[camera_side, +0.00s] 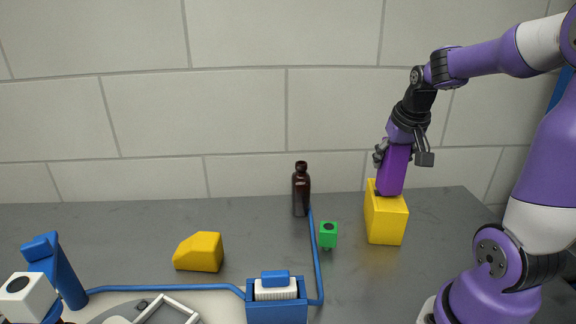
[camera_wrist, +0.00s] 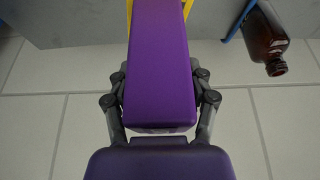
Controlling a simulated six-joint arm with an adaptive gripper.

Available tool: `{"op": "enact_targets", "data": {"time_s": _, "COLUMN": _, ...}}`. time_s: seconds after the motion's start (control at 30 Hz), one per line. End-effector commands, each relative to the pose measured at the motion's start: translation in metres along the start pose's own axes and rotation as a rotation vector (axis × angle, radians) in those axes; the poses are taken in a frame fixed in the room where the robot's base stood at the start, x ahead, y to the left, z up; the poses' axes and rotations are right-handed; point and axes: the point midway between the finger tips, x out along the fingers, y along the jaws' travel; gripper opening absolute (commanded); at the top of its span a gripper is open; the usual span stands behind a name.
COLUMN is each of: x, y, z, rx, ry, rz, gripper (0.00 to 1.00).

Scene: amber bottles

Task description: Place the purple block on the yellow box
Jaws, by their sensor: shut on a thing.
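The purple block (camera_side: 393,170) is tall and held slightly tilted in my gripper (camera_side: 386,155). Its lower end is at the top of the yellow box (camera_side: 386,221), towards the box's back left; I cannot tell whether they touch or a thin gap remains. In the wrist view the purple block (camera_wrist: 160,70) fills the middle, with the fingers of my gripper (camera_wrist: 160,100) closed on both its sides. Only slivers of the yellow box (camera_wrist: 125,20) show behind the block there.
A brown bottle (camera_side: 301,190) stands near the wall, and shows at upper right in the wrist view (camera_wrist: 264,40). A small green block (camera_side: 328,235) is left of the yellow box. A yellow wedge-shaped piece (camera_side: 199,252) and a blue holder (camera_side: 276,298) are further left. The grey table is clear around the box's right.

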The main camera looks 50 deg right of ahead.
Motion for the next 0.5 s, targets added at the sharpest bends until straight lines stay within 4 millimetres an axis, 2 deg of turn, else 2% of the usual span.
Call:
{"op": "enact_targets", "data": {"time_s": 0.4, "x": 0.0071, "y": -0.0003, "z": 0.0030, "rx": 0.000, "ry": 0.000, "rz": 0.000, "gripper": 0.14}}
{"op": "enact_targets", "data": {"time_s": 0.43, "x": 0.0068, "y": -0.0003, "z": 0.0029, "rx": 0.000, "ry": 0.000, "rz": 0.000, "gripper": 0.77}}
{"op": "enact_targets", "data": {"time_s": 0.47, "x": 0.0067, "y": -0.0003, "z": 0.0029, "rx": 0.000, "ry": 0.000, "rz": 0.000, "gripper": 0.91}}
{"op": "enact_targets", "data": {"time_s": 0.5, "x": 0.0067, "y": -0.0003, "z": 0.0028, "rx": 0.000, "ry": 0.000, "rz": 0.000, "gripper": 0.92}}
